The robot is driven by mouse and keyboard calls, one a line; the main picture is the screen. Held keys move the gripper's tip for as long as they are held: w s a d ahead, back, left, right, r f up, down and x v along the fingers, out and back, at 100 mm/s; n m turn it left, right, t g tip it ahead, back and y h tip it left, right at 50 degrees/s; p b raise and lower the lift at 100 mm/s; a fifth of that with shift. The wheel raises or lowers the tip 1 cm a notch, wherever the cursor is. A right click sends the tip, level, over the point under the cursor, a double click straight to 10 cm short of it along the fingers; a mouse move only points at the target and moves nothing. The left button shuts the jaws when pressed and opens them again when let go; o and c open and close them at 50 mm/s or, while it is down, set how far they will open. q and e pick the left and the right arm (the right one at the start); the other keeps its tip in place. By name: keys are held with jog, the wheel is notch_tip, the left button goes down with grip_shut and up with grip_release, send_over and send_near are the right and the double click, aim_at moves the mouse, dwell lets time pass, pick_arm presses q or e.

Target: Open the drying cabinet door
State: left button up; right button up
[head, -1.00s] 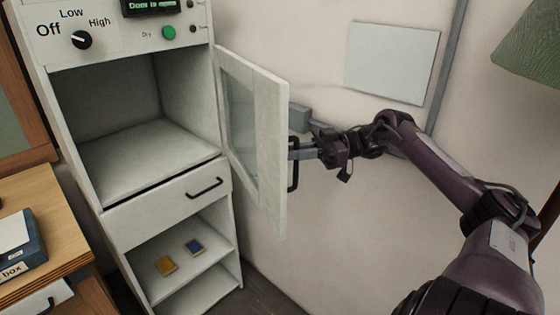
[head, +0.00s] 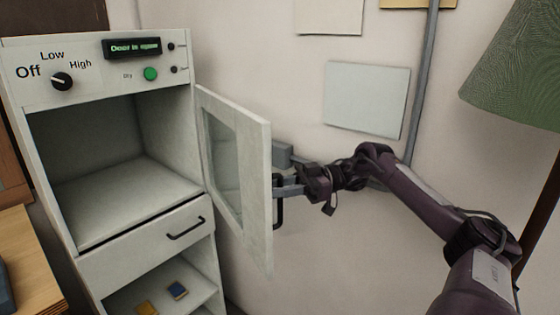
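The drying cabinet (head: 140,240) stands at the left of the head view with its upper chamber (head: 115,165) open and empty. The display (head: 134,47) appears to read "Door is open". My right gripper (head: 284,187) is at the outer face of the door, by the black door handle (head: 279,205). The door edge partly hides its fingertips, so I cannot tell whether they hold the handle. My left gripper is not in view.
A black-handled drawer (head: 150,240) sits below the chamber, above a shelf with a yellow item (head: 147,308) and a blue item (head: 178,290). A green lampshade (head: 520,65) is at the right. A wooden desk (head: 30,260) is at lower left. The wall is close behind the door.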

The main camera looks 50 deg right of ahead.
notch_tip(320, 180, up, 11)
jog(key=shift+r+b, duration=0.2)
jog(key=shift+b, duration=0.85)
notch_tip(320, 180, up, 8)
jog(key=shift+p, duration=0.45)
